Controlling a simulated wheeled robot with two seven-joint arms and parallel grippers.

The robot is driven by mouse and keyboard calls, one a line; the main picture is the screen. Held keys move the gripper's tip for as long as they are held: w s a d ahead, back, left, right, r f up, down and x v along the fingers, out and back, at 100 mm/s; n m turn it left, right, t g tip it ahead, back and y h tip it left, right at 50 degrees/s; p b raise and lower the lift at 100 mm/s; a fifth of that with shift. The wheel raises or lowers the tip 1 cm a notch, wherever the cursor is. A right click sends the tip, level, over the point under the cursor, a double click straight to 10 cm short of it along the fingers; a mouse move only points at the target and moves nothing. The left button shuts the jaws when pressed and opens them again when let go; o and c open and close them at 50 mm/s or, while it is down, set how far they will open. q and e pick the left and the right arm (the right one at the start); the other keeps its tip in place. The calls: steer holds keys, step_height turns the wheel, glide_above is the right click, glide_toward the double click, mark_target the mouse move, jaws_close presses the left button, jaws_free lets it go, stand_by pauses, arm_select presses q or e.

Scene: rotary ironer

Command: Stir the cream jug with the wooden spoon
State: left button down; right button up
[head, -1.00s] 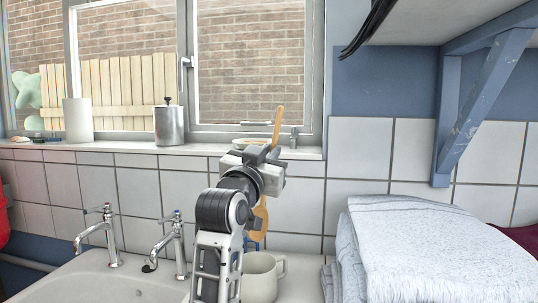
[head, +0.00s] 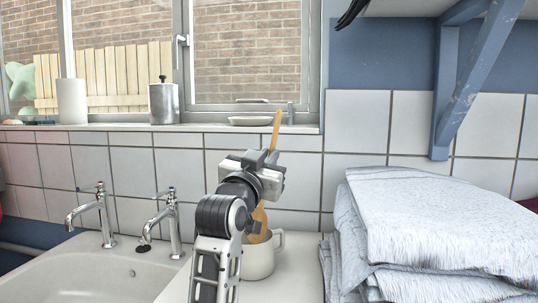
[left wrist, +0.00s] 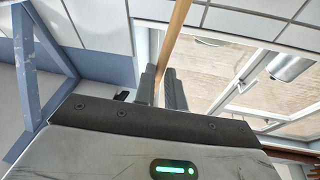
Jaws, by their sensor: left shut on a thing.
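My left gripper (head: 270,164) is shut on the handle of the wooden spoon (head: 276,130) and holds it nearly upright. The spoon's handle also shows between the fingers in the left wrist view (left wrist: 172,40). The spoon's broad lower end (head: 258,222) is at the mouth of the cream jug (head: 260,264) and seems to dip inside; its tip is hidden. The jug is upright beside the sink, its handle to the right, partly covered by my left arm. Its contents cannot be seen. My right gripper is not in view.
The sink (head: 92,272) with two taps (head: 170,225) lies to the left. Folded towels (head: 430,225) are stacked close on the right. Behind are a tiled wall and a window sill with a metal canister (head: 164,103), a white roll (head: 72,101) and a dish (head: 250,121).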

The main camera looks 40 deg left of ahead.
arm_select(q)
steer(key=f, duration=0.1)
steer(key=f+b, duration=0.2)
steer(key=f, duration=0.1)
steer(key=shift+s+a+f, duration=0.1)
steer(key=shift+s+a, duration=0.15)
steer(key=shift+s, duration=0.15)
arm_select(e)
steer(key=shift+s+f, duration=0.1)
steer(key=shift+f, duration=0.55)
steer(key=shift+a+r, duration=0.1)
